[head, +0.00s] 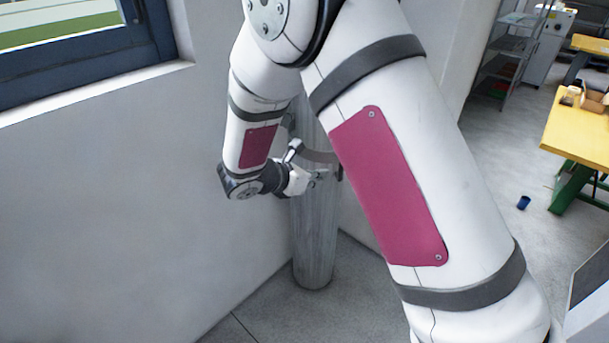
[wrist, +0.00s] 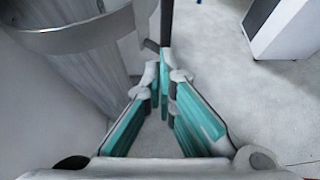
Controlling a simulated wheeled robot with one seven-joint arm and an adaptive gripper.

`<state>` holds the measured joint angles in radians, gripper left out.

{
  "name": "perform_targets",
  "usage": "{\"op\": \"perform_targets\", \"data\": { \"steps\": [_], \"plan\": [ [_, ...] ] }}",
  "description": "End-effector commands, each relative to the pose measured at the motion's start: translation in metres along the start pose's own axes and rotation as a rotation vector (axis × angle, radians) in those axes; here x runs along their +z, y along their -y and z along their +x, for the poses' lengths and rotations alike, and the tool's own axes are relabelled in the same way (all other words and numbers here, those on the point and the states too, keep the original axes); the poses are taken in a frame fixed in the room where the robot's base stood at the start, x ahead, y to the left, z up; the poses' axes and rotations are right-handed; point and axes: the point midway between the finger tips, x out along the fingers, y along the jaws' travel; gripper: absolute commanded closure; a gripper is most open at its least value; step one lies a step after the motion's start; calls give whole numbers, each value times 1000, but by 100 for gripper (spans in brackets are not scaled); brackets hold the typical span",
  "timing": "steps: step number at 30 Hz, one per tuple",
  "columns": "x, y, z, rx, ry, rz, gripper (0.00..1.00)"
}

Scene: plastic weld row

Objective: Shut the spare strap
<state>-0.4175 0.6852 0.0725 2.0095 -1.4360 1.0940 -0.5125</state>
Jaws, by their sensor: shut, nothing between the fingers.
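A grey metal cylinder (head: 315,235) stands upright in the wall corner, and a grey strap (head: 320,156) runs across its front. The strap also shows in the wrist view (wrist: 75,38) as a wide curved band at upper left, with the cylinder (wrist: 85,75) behind and below it. My gripper (head: 318,178) is in front of the cylinder, just below the strap. In the wrist view my gripper (wrist: 165,75) has its teal-padded fingers together, with nothing held. The fingertips are close to the strap's right end, by a dark upright piece (wrist: 166,20). I cannot tell whether they touch, or whether the strap is fastened.
Walls (head: 90,190) close in on the cylinder, with a blue-framed window (head: 90,60) at upper left. Open floor (head: 490,160) lies to the right, with a small blue cup (head: 523,202) and a yellow-topped table (head: 580,125). A pale cabinet (wrist: 285,30) shows in the wrist view.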

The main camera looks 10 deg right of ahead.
Motion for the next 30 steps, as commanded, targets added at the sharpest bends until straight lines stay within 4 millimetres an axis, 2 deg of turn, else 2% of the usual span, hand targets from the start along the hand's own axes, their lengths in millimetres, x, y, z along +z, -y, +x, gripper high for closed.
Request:
{"op": "perform_targets", "data": {
  "steps": [3, 9, 24, 30],
  "plan": [
    [10, 2, 16, -3, 0, 2, 100],
    [18, 1, 32, -1, 0, 2, 100],
    [21, 0, 38, 2, 0, 0, 100],
    [29, 0, 54, 27, 0, -15, 100]
  ]
}}
